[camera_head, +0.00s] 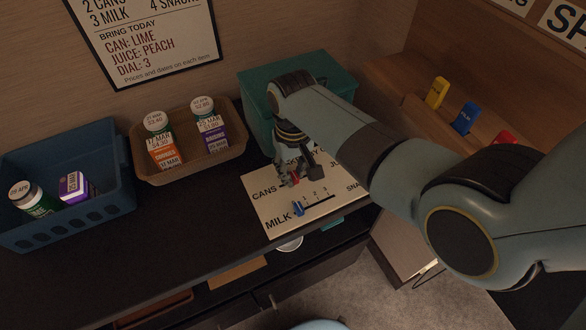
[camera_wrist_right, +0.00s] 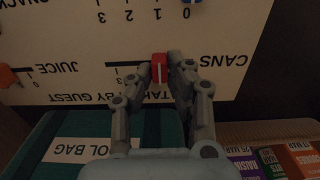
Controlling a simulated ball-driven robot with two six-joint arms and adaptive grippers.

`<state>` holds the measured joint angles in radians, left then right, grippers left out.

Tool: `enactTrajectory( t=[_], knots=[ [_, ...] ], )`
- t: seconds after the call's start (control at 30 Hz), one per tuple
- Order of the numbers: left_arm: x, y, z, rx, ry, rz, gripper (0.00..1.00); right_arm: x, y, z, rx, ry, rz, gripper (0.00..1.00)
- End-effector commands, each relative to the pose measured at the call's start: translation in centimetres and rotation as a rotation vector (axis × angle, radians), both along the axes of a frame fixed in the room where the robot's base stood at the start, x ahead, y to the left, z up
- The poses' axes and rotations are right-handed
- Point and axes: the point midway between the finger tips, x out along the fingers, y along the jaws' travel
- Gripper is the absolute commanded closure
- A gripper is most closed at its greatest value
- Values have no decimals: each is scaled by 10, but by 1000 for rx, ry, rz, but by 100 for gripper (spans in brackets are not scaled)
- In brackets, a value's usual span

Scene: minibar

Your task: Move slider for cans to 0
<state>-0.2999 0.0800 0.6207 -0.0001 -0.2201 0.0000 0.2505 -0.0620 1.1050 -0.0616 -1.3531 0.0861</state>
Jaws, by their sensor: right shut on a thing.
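The white slider board (camera_head: 330,212) lies on the dark counter, with rows lettered CANS, MILK, JUICE and SNACK. My right gripper (camera_head: 291,177) is over the CANS row, its fingers shut on the red slider for cans. In the wrist view, the red slider (camera_wrist_right: 159,68) sits between the fingertips (camera_wrist_right: 160,76), left of the CANS lettering. Fingers and slider cover part of that scale, so I cannot tell its exact mark. The blue milk slider (camera_head: 298,208) is near the 0 end of its row. My left gripper is not in view.
A teal box (camera_head: 252,90) stands behind the board. A brown tray (camera_head: 184,173) and a blue crate (camera_head: 70,228), each holding containers, stand to the left. An orange slider (camera_wrist_right: 8,76) shows on the JUICE row. The counter in front of the tray is clear.

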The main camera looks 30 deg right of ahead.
Motion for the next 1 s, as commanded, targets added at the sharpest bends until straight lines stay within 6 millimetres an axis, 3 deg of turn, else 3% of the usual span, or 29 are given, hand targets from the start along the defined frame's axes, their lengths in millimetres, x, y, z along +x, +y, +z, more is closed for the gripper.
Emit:
enactTrajectory(
  t=[0.17,0.4,0.63,0.67,0.8,1.0],
  knots=[
    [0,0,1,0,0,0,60,0,4,0,2,1,0,100],
    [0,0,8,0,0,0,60,2,32,1,2,1,1,100],
    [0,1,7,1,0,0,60,2,33,0,5,0,0,100],
    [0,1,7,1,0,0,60,2,33,0,5,0,0,80],
    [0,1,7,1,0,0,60,2,32,0,4,1,0,62],
    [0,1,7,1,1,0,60,2,31,0,2,0,0,62]
  ],
)
